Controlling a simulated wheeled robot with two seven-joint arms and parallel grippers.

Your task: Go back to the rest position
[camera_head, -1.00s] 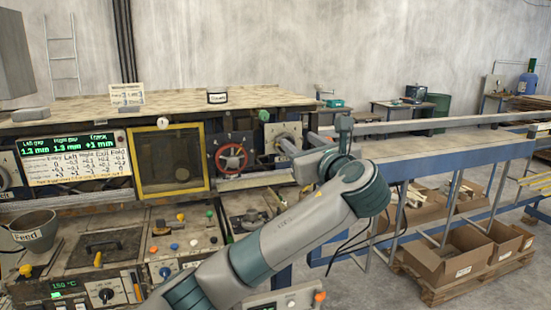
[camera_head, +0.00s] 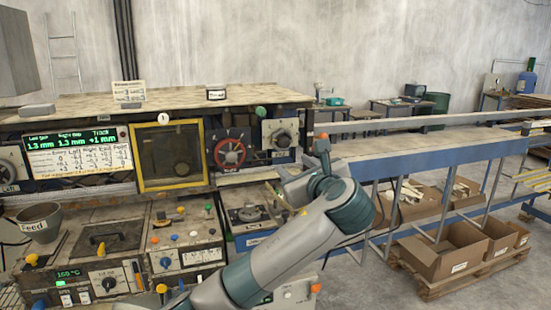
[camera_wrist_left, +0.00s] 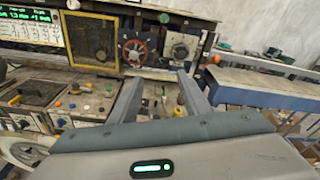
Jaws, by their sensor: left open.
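My left gripper (camera_head: 274,192) is in front of the laminating machine, right of the red handwheel (camera_head: 230,152), with my arm rising from the bottom of the head view. In the left wrist view its two fingers (camera_wrist_left: 160,90) stand apart with nothing between them, and the control panel lies beyond. The gripper looks clear of the machine, though the arm hides part of the lower panel. My right gripper is not in view.
The machine has a yellow-framed window (camera_head: 171,157), a green-lit display (camera_head: 68,150) and a knob panel (camera_head: 185,235). A grey feed pot (camera_head: 40,222) stands at the left. A blue-framed conveyor table (camera_head: 430,150) and cardboard boxes (camera_head: 445,257) are at the right.

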